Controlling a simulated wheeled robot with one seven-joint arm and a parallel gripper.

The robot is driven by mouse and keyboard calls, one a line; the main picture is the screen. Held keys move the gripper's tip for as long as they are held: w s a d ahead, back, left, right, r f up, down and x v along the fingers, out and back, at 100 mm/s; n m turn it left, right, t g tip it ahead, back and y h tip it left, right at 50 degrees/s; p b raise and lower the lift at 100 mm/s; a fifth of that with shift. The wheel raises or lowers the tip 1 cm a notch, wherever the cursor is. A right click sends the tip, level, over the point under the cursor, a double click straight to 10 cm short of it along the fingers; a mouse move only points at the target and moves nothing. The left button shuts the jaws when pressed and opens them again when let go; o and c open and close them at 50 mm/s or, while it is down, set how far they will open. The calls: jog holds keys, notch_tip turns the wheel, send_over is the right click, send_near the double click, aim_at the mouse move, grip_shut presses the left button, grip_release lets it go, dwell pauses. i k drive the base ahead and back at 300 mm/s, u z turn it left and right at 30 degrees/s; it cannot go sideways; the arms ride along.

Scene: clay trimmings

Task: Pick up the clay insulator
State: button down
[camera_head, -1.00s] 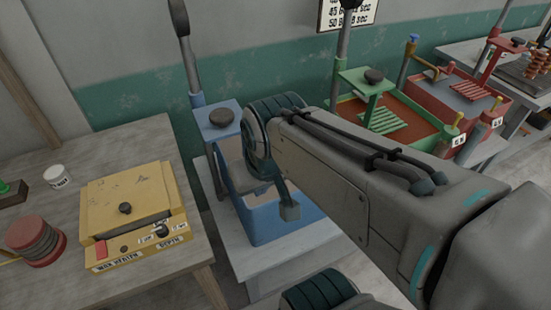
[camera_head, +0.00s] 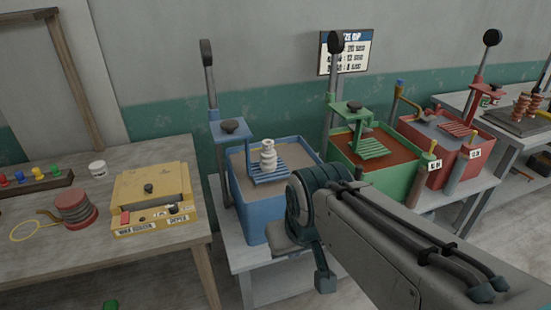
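The clay insulator (camera_head: 268,157) is a small, pale, stacked-ring piece. It stands upright on the blue slatted rack (camera_head: 270,175) over the blue tub (camera_head: 262,224), left of centre. My gripper (camera_head: 322,278) is in front of the tub's right side, lower than the insulator and apart from it in the picture. My wrist hides most of the gripper. Only one finger shows clearly, so its opening cannot be judged.
A green tub (camera_head: 408,180) and a red tub (camera_head: 452,170) with racks and levers stand to the right. A yellow box (camera_head: 152,190), a wire spool (camera_head: 73,207) and a white cup (camera_head: 98,169) are on the left table (camera_head: 180,250). A sign (camera_head: 347,62) hangs behind.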

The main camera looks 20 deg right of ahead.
aim_at(267, 157)
jog(key=z, duration=0.65)
jog(key=i, duration=1.25)
jog(key=u, duration=0.7)
